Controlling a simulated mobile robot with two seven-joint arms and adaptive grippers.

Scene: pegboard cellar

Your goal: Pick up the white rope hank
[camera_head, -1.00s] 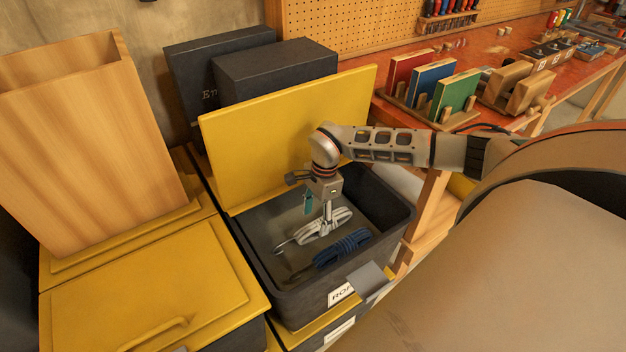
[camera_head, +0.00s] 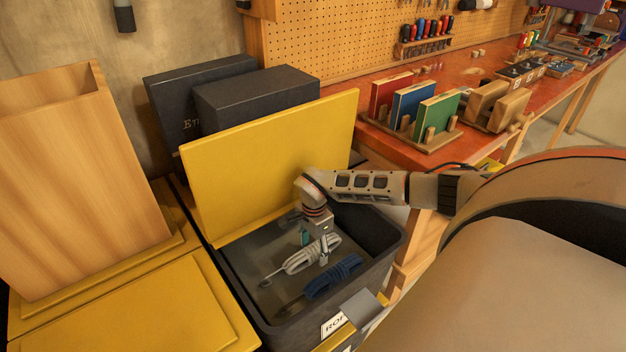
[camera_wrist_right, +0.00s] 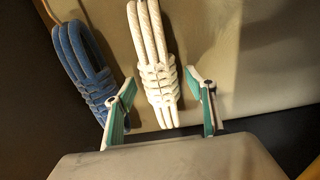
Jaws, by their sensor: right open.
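The white rope hank (camera_head: 301,259) lies on the floor of the dark rope bin (camera_head: 262,316), beside the blue rope hank (camera_head: 333,277). My right gripper (camera_head: 314,250) reaches down into the bin over the white hank. In the right wrist view the gripper (camera_wrist_right: 162,112) is open, its two teal-lined fingers apart. The white hank (camera_wrist_right: 155,65) shows between and beyond the fingertips, with its wrapped middle nearest them. The blue hank (camera_wrist_right: 83,65) lies left of it, near the left finger. I cannot tell whether the fingers touch anything. My left gripper is out of view.
The bin's yellow lid (camera_head: 270,160) stands upright along its back side. A tall wooden box (camera_head: 80,180) on yellow lids is at left, with dark boxes (camera_head: 258,100) behind. A red workbench (camera_head: 400,150) with coloured books is at right.

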